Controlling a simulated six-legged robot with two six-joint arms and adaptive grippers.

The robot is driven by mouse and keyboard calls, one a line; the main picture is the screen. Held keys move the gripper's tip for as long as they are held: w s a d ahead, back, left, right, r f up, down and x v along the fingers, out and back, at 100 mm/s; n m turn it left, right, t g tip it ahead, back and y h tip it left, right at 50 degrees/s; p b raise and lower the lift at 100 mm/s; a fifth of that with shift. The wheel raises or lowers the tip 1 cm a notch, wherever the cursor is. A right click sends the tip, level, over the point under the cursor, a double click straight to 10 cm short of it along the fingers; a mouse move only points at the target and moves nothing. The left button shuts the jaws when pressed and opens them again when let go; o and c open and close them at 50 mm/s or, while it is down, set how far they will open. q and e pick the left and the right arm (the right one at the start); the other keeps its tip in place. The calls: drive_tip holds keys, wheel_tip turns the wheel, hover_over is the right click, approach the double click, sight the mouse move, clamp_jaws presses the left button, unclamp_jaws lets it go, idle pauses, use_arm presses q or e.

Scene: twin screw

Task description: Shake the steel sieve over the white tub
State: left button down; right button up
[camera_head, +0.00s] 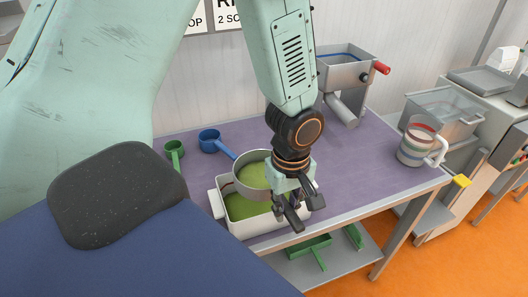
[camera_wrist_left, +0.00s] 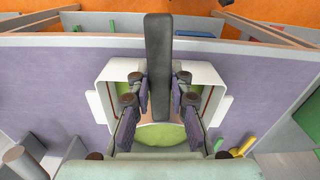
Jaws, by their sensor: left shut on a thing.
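The steel sieve (camera_head: 240,185) is a round metal pan with green powder in it, held above the white tub (camera_head: 276,228). The tub is rectangular with side handles, and more green powder lies inside it. My left gripper (camera_head: 304,213) is over the tub's right part, beside the sieve. In the left wrist view its fingers are shut on the sieve's dark handle (camera_wrist_left: 158,50), which points away past the tub's wall (camera_wrist_left: 216,75). The gripper hides part of the sieve. My right gripper is in neither view.
A blue scoop (camera_head: 210,141) and a green scoop (camera_head: 174,150) lie behind the tub on the purple table (camera_head: 365,180). A metal hopper (camera_head: 340,75) stands at the back, a striped jug (camera_head: 417,143) at the right. Table right of the tub is clear.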

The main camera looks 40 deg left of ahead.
use_arm(q)
drive_tip(key=shift+s+a+f+b, duration=0.15)
drive_tip(key=shift+s+f+b, duration=0.05)
drive_tip(key=shift+s+b, duration=0.15)
drive_tip(key=shift+s+r, duration=0.15)
drive_tip(key=shift+r, duration=0.05)
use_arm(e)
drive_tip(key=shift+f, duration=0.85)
use_arm(q)
drive_tip(key=shift+r+p, duration=1.55)
drive_tip(key=shift+r, duration=0.45)
drive_tip(key=shift+a, duration=0.1)
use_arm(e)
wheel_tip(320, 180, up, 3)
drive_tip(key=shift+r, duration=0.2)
use_arm(q)
drive_tip(key=shift+s, duration=0.1)
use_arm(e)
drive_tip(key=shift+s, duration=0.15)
